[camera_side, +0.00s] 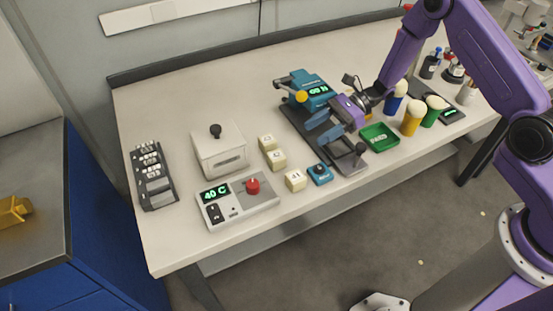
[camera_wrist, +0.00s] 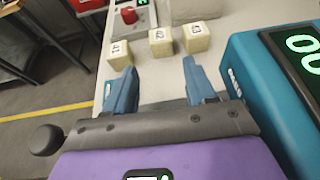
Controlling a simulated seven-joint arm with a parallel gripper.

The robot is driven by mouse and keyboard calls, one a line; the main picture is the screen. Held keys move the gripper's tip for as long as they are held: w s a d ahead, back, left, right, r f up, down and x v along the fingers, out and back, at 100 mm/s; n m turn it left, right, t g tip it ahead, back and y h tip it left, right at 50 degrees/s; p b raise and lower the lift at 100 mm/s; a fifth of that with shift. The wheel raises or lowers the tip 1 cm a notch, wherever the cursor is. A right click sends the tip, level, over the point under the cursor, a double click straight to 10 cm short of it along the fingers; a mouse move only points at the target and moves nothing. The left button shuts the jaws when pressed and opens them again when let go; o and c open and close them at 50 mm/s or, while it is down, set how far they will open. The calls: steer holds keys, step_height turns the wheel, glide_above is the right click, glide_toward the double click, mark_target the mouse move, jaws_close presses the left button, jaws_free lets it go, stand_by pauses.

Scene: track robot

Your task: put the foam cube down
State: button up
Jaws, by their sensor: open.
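Three cream foam cubes with dark markings stand apart on the bench: a back one (camera_side: 266,142), a middle one (camera_side: 278,160) and a front one (camera_side: 295,180). All three show in the wrist view, as a left cube (camera_wrist: 118,54), a middle cube (camera_wrist: 160,42) and a right cube (camera_wrist: 196,38). My gripper (camera_side: 317,130) is open, with its blue fingers apart and nothing between them (camera_wrist: 160,68). It is over the base of the teal tester, to the right of the cubes and clear of them.
The teal tester (camera_side: 312,80) with a lit display stands close beside my gripper. A green tray (camera_side: 380,140) and several bottles are at right.

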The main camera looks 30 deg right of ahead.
mark_target(278, 154)
steer(key=x, duration=1.3)
steer(key=shift+f, duration=0.15)
steer(key=c, duration=0.8)
